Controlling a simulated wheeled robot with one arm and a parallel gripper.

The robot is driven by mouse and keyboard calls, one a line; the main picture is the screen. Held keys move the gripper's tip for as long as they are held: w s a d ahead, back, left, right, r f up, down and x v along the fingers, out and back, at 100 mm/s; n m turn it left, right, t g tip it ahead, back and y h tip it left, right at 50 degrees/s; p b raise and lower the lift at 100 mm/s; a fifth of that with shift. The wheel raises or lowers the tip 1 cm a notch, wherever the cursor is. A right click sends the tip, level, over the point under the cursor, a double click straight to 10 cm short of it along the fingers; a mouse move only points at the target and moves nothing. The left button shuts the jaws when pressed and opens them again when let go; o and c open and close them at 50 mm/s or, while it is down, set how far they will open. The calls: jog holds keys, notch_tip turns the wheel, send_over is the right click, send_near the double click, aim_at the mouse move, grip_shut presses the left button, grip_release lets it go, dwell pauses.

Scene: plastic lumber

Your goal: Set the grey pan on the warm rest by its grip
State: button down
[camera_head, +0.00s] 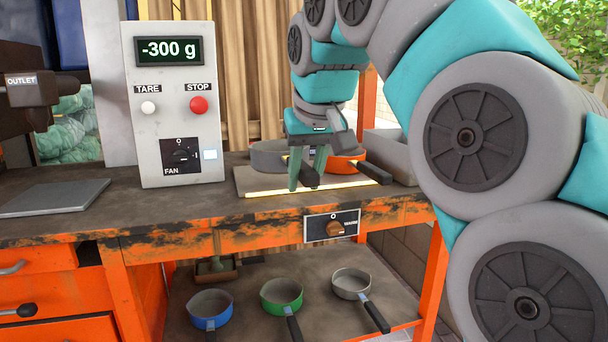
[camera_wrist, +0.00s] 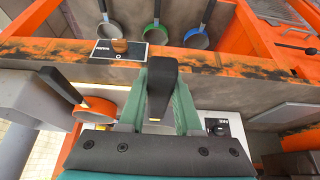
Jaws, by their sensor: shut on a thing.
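The grey pan (camera_head: 269,156) is at the back left of the warm rest (camera_head: 243,183), a flat slab with a glowing strip along its front edge. My gripper (camera_head: 306,178) is shut on the pan's black grip (camera_wrist: 162,88), which points toward the front of the bench. In the wrist view the fingers (camera_wrist: 164,105) stand on both sides of the grip, and the pan's bowl is hidden. The pan looks level and over the slab. I cannot tell whether it touches the slab.
An orange pan (camera_head: 345,163) stands close right of my gripper, its black handle pointing front right. A grey control box (camera_head: 175,110) reading -300 g stands left, by a flat plate (camera_head: 55,197). Blue (camera_head: 210,308), green (camera_head: 281,294) and pale (camera_head: 351,283) pans are on the lower shelf.

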jog(key=shift+w+a+f+p, duration=0.35)
jog(key=shift+w+a, duration=0.1)
jog(key=shift+w, duration=1.05)
jog(key=shift+w+a+f+p, duration=0.35)
jog(key=shift+w+a, duration=0.1)
jog(key=shift+w, duration=1.1)
jog(key=shift+w+a+f+p, duration=0.35)
jog(key=shift+w+a, duration=0.1)
jog(key=shift+w, duration=1.05)
jog(key=shift+s+f+b, duration=0.1)
jog(key=shift+f+b, duration=0.9)
jog(key=shift+f, duration=0.2)
jog(key=c, duration=0.5)
grip_release()
jog(key=shift+d+r, duration=0.1)
